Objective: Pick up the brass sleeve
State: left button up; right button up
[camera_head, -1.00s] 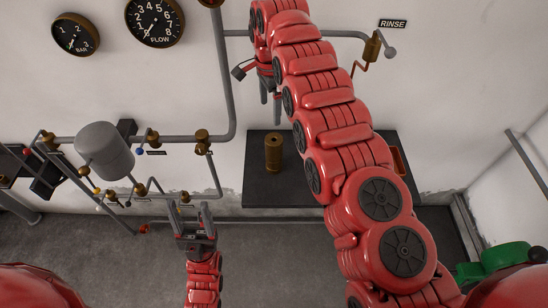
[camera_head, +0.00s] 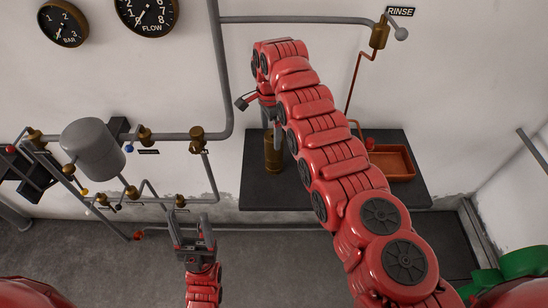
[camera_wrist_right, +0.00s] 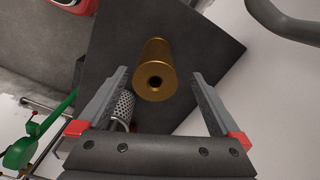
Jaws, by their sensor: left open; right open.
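The brass sleeve (camera_head: 273,154) stands upright on the dark bench (camera_head: 262,191) against the wall. In the right wrist view the sleeve (camera_wrist_right: 155,70) shows its top with a round hole, and it appears between the two open fingers. My right gripper (camera_head: 272,118) hangs just above the sleeve in the head view; its arm hides part of it. In the wrist view my right gripper (camera_wrist_right: 158,98) is open, with no finger seen touching the sleeve. My left gripper (camera_head: 190,220) is open and empty, well left of the bench.
A copper-coloured tray (camera_head: 397,178) lies on the bench's right side, partly behind my right arm. Pipes with a grey tank (camera_head: 92,149) and brass valves run along the left wall. A rinse pipe (camera_head: 350,94) comes down above the tray. Green equipment (camera_head: 508,268) stands at lower right.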

aim_at(274, 153)
jog(key=shift+d+f+p, duration=0.15)
jog(key=shift+f+p, duration=0.35)
jog(key=shift+f, duration=0.1)
jog(key=f, duration=0.1)
jog(key=f+p, duration=0.1)
jog(key=f, duration=0.1)
jog(key=shift+s+d+f+p, duration=0.2)
jog(key=shift+d+p, duration=0.1)
jog(key=shift+d, duration=0.05)
jog(key=shift+w+f, duration=0.1)
jog(key=shift+f, duration=0.45)
grip_shut()
